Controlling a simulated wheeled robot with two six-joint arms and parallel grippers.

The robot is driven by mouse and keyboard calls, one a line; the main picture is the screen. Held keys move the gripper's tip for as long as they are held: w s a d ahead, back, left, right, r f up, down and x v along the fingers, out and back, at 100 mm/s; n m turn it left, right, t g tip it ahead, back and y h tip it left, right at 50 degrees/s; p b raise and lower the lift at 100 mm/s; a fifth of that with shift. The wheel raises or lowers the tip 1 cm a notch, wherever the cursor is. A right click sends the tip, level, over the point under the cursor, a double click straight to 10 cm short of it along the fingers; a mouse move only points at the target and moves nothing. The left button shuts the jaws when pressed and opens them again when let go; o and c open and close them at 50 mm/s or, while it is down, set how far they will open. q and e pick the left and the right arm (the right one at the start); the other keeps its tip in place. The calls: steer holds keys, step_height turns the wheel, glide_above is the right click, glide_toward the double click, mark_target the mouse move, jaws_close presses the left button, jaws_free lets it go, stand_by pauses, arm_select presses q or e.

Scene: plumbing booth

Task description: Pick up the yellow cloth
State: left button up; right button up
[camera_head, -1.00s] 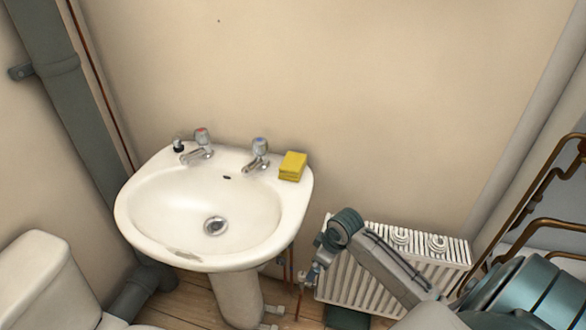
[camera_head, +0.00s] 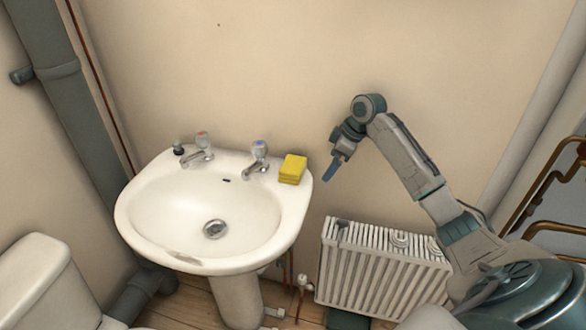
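The yellow cloth (camera_head: 293,168) is a small folded stack lying on the back right corner of the white sink (camera_head: 140,212), beside the right-hand tap. My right gripper (camera_head: 330,174) hangs in the air to the right of the cloth, pointing down and apart from it. Its blue fingertips are seen nearly edge-on, so I cannot tell whether they are open or shut. Nothing shows hanging from them. My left gripper is out of view.
Two chrome taps (camera_head: 259,155) stand on the sink's back edge, with a small dark plug (camera_head: 179,149) at the left. A white radiator (camera_head: 375,278) stands below my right arm. A toilet (camera_head: 38,275) is at lower left. Copper pipes (camera_head: 543,185) are at the right.

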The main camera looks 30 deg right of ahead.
mark_target(296, 164)
steer(key=w+a+p, duration=0.1)
steer(key=w+a, duration=0.4)
steer(key=w, duration=0.2)
steer(key=shift+a+p, duration=0.4)
steer(key=x, duration=0.4)
steer(key=shift+w+a+f+p, duration=0.15)
steer(key=shift+w+a+p, duration=0.1)
steer(key=shift+p, duration=0.1)
steer(key=shift+w+f, duration=0.1)
steer(key=shift+f, duration=0.25)
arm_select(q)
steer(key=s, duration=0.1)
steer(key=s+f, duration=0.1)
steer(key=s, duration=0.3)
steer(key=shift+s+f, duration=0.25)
arm_select(e)
steer(key=shift+c, duration=0.2)
steer(key=c, duration=0.7)
